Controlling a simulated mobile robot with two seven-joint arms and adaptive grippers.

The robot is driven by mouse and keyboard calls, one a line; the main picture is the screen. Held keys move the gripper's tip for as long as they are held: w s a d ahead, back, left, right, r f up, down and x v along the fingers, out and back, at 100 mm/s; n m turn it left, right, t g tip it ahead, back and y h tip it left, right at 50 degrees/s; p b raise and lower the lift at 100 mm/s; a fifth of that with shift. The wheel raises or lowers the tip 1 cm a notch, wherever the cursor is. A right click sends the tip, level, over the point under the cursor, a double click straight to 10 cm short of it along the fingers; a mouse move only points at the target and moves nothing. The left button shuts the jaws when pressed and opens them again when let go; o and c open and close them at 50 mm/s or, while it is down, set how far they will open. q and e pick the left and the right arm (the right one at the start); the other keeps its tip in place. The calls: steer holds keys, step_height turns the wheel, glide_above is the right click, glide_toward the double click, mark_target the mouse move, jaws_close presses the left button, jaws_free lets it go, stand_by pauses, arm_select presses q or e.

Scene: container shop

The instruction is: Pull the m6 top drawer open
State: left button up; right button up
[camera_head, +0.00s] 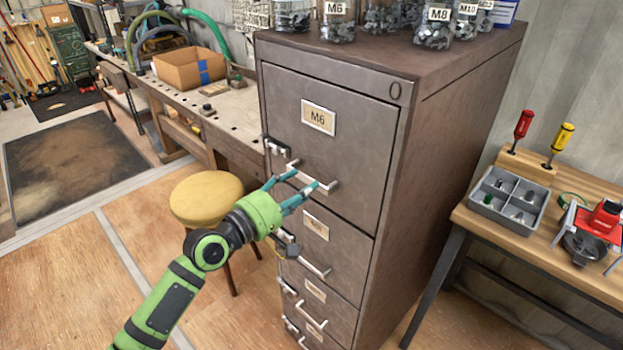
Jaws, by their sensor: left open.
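The grey-brown metal filing cabinet (449,122) stands in the middle of the head view. Its top drawer (355,155) carries a label (318,117) reading M6 and looks closed, flush with the front. The drawer's silver bar handle (313,178) sits low on its front. My left gripper (302,181) is open, with its teal fingertips at the handle, one near its left end and one near its middle-right. I cannot tell whether the fingers touch the bar. My right gripper is not in view.
More labelled drawers (313,225) with handles sit below. Jars of hardware (338,20) stand on the cabinet top. A yellow stool (206,197) is left of the cabinet by a workbench (235,112). A table (520,235) with a grey tray (509,197) is at right.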

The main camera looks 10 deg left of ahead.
mark_target(311, 182)
arm_select(q)
steer(key=x, duration=0.4)
steer(key=shift+d, duration=0.1)
jaws_close()
